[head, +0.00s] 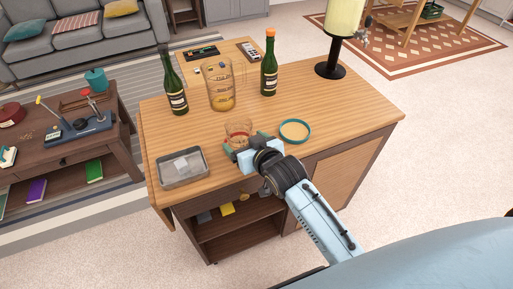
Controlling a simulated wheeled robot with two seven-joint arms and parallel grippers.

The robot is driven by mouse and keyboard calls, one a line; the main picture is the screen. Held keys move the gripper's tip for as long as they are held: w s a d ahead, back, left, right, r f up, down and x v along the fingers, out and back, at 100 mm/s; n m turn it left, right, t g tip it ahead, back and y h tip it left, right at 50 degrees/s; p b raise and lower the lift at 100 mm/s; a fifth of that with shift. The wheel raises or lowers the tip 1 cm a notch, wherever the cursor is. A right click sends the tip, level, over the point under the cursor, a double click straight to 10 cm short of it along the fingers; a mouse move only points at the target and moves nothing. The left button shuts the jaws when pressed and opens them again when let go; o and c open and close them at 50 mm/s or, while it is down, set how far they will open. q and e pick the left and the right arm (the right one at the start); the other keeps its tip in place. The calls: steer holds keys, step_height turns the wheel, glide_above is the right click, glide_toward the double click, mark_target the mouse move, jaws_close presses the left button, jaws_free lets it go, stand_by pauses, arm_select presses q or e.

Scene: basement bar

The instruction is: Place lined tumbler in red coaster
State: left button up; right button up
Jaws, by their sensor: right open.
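The lined tumbler (239,126) is a clear glass standing upright on the wooden bar cart top, with a reddish tint low on it. My right gripper (246,140) reaches in from the lower right, low over the cart top at the tumbler's near side. Its jaws are open, and the tumbler's lower part is hidden behind them. I cannot make out a separate red coaster; whether the red near the tumbler's base belongs to one is unclear. My left gripper is out of view.
A teal-rimmed round coaster (295,130) lies empty to the right. A metal tray (182,167) sits at left front. The cart top's right side is clear.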

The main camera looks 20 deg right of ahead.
steer(key=p+v, duration=0.1)
steer(key=v, duration=0.6)
steer(key=shift+s, duration=0.35)
